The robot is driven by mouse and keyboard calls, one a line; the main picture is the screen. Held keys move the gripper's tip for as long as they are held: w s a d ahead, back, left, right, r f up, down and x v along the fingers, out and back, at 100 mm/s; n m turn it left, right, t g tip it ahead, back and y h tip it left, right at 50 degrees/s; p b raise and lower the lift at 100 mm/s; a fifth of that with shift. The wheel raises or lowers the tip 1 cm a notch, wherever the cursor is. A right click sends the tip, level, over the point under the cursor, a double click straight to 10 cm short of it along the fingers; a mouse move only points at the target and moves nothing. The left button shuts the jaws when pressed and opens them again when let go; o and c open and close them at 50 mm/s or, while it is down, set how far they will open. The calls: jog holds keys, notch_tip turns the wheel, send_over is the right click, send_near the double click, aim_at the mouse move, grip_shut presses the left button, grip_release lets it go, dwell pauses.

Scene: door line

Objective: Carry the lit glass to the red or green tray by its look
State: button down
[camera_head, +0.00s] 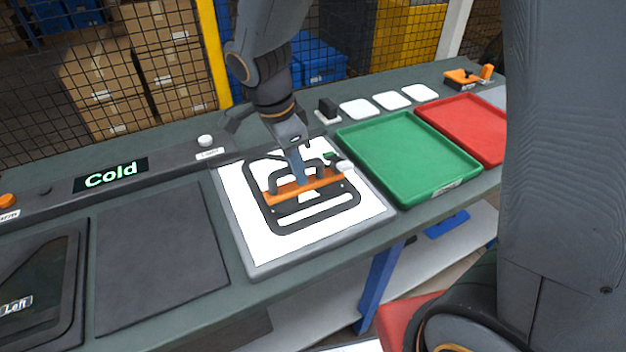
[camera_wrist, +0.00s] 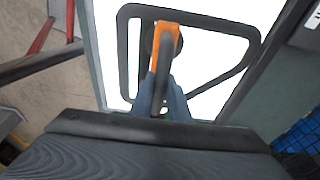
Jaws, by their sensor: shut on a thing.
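The glass (camera_head: 318,221) is a rounded black-edged pane with a clear middle, over the bright white light panel (camera_head: 236,195). Its black border and a side slot also show in the wrist view (camera_wrist: 200,17). An orange bar (camera_head: 328,181) with dark grips lies across it. My gripper (camera_head: 300,181) is shut on the dark handle of this bar, seen end-on in the wrist view (camera_wrist: 163,60). I cannot tell whether the glass touches the panel. The green tray (camera_head: 408,155) is empty, right of the panel. The red tray (camera_head: 470,125) is beyond it, partly hidden by my arm.
A lit sign reads "Cold" (camera_head: 110,175) on the back rail, near a white button (camera_head: 205,141). A dark mat (camera_head: 155,255) and a door part marked "Left" (camera_head: 35,300) are at left. White pads (camera_head: 357,109) lie behind the green tray. A mesh fence stands behind the bench.

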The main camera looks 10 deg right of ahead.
jog(key=shift+r, duration=0.1)
dwell(0.3)
jog(key=shift+d+p+v, duration=0.25)
jog(key=shift+p+v, duration=0.7)
jog(key=shift+v, duration=0.25)
jog(key=shift+d+p+v, duration=0.25)
jog(key=shift+p+v, duration=0.75)
jog(key=shift+v, duration=0.25)
jog(key=shift+d+p+v, duration=0.25)
jog(key=shift+p+v, duration=0.7)
jog(key=shift+v, duration=0.25)
jog(key=shift+w+r, duration=0.15)
jog(key=shift+w, duration=0.1)
jog(key=w+d, duration=0.4)
jog(key=d, duration=0.9)
jog(key=shift+d, duration=0.2)
jog(key=shift+w, duration=0.1)
jog(key=w+d, duration=0.4)
jog(key=d, duration=0.9)
jog(key=shift+d+p, duration=0.2)
jog(key=shift+p, duration=0.25)
jog(key=shift+w+d, duration=0.1)
